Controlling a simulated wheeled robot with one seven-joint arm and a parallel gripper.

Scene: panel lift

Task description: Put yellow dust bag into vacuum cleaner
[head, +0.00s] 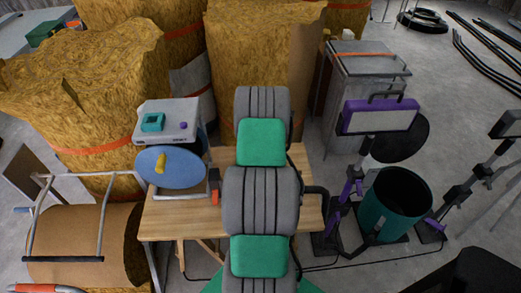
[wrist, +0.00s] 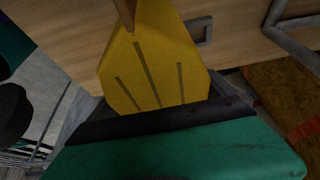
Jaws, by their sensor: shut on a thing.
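My gripper is mostly out of the wrist view, with its green and black housing along the bottom. It is shut on what looks like the yellow dust bag (wrist: 155,65), a flat tapered yellow piece with dark slots. The fingertips are not clearly visible. A brown strip crosses the bag's top end. The wooden table (wrist: 75,30) lies behind it. In the head view my arm hides the gripper and the held piece. I cannot identify the vacuum cleaner with certainty; an open teal canister (head: 378,207) on a dark base stands right of the table.
A purple lamp (head: 381,115) and dark stands crowd the right. Straw-coloured bales (head: 95,85) stand behind. The table's front left (head: 170,222) is bare.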

